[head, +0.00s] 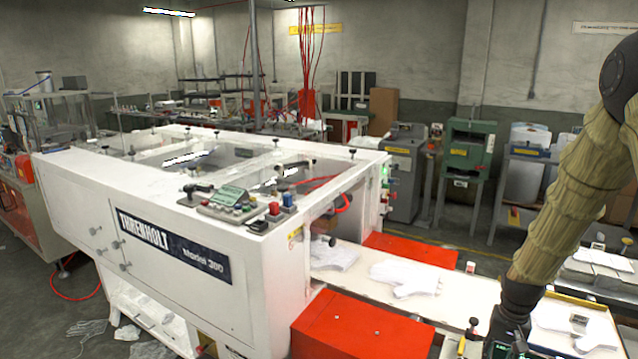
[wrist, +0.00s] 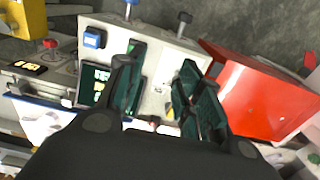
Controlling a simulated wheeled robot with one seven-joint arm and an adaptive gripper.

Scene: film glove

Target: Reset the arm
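My gripper (wrist: 160,92) shows in the wrist view with its two dark green finger pads apart and nothing visible between them. In the head view my arm comes down the right side in a tan sleeve. Its dark end reaches the bottom edge to the right of the red box, where the fingertips are cut off or too dark to make out. In the wrist view the fingers hang over a pale panel (wrist: 158,60) with a blue button (wrist: 93,38). I cannot tell whether they touch it.
A large white machine (head: 175,290) fills the left and middle. A red box (head: 362,328) stands in front of a pale conveyor (head: 460,305) carrying white gloves (head: 405,277). A red housing (wrist: 262,92) lies right of the fingers. Grey floor shows behind the conveyor.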

